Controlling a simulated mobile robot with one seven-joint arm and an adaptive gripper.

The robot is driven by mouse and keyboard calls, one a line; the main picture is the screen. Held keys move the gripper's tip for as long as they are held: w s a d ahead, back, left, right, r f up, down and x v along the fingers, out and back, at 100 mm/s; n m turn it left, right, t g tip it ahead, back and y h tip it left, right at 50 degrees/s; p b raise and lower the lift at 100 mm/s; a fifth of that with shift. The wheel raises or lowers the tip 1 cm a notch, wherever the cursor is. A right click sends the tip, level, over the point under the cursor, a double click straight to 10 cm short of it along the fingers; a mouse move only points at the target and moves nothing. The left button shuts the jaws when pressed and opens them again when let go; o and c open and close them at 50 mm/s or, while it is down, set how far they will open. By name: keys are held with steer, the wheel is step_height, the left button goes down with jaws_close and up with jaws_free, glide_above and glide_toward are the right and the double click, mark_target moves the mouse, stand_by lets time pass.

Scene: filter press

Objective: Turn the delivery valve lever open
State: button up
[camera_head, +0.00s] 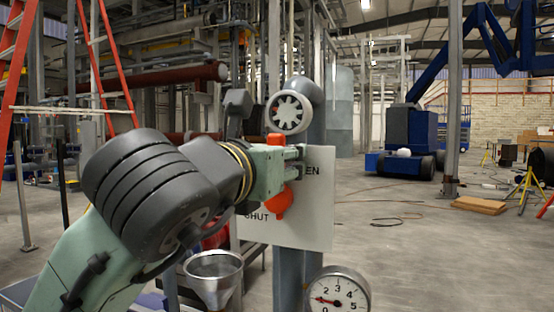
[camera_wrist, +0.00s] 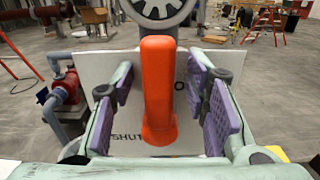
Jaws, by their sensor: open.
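The orange delivery valve lever (camera_wrist: 158,88) stands upright in the middle of the wrist view, in front of a pale placard (camera_wrist: 98,66). The placard reads SHUT at lower left; in the head view the placard (camera_head: 312,222) also shows "EN" at upper right. My gripper (camera_wrist: 160,95) is open, with its purple pads on either side of the lever and visible gaps between. In the head view my gripper (camera_head: 295,162) covers the lever's middle; orange shows above and below (camera_head: 281,204). Contact cannot be seen there.
A grey handwheel (camera_head: 289,112) sits on the pipe above the placard. A pressure gauge (camera_head: 338,291) is below it, and a metal funnel (camera_head: 213,278) stands at lower left. A red pump (camera_wrist: 67,90) is left in the wrist view. Open floor lies to the right.

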steer(key=v, duration=1.2)
